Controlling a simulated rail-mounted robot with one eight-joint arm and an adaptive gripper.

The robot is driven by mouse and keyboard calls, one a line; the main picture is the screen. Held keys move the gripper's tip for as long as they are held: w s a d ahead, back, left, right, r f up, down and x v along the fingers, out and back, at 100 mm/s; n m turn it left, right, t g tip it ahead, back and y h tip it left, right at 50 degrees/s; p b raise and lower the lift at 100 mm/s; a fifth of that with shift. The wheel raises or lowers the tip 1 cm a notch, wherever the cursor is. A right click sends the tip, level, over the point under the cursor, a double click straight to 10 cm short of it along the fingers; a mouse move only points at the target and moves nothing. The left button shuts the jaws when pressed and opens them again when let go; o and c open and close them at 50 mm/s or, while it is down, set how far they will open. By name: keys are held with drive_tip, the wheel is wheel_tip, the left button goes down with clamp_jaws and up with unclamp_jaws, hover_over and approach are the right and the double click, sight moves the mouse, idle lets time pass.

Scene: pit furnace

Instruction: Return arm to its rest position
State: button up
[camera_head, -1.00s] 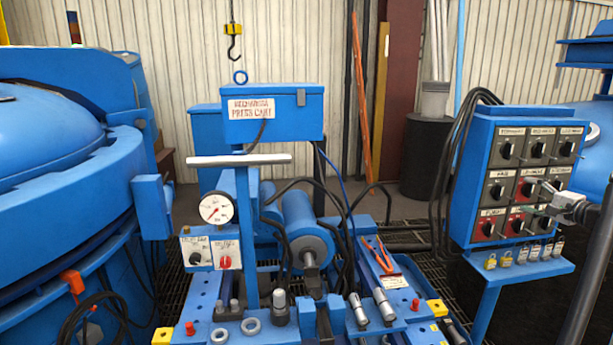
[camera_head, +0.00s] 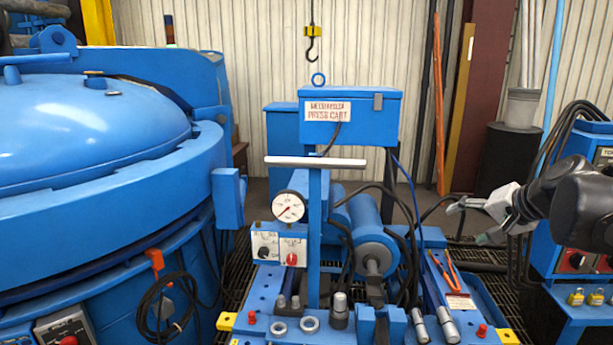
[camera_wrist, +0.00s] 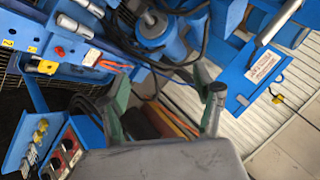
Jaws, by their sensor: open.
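My gripper (camera_head: 468,222) is at the right of the head view, in front of the control panel (camera_head: 598,160). Its two fingers are spread apart and point left, with nothing between them. In the wrist view my gripper (camera_wrist: 168,98) also shows both fingers apart and empty. My dark arm links fill the right edge of the head view and hide much of the panel.
The blue press cart (camera_head: 352,118) stands in the middle, with a gauge (camera_head: 289,206) and loose tools. A large blue furnace (camera_head: 90,140) fills the left. A hook (camera_head: 312,48) hangs above the cart. Small padlocks (camera_head: 576,297) sit on the panel's shelf.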

drive_tip(key=s+a+f+n+h, duration=0.1)
drive_tip(key=s+a+f+n, duration=0.1)
drive_tip(key=s+a, duration=0.3)
drive_tip(key=s+a+f+n+g, duration=0.1)
drive_tip(key=s+a+f+n, duration=0.2)
drive_tip(key=s+a, duration=0.3)
drive_tip(key=s+a+f+n+g+h+p, duration=0.1)
drive_tip(key=s+a+f+n, duration=0.2)
drive_tip(key=s, duration=0.9)
drive_tip(key=a, duration=0.3)
drive_tip(key=shift+f+h, duration=0.3)
drive_tip(key=shift+f, duration=0.1)
drive_tip(key=shift+a, duration=0.1)
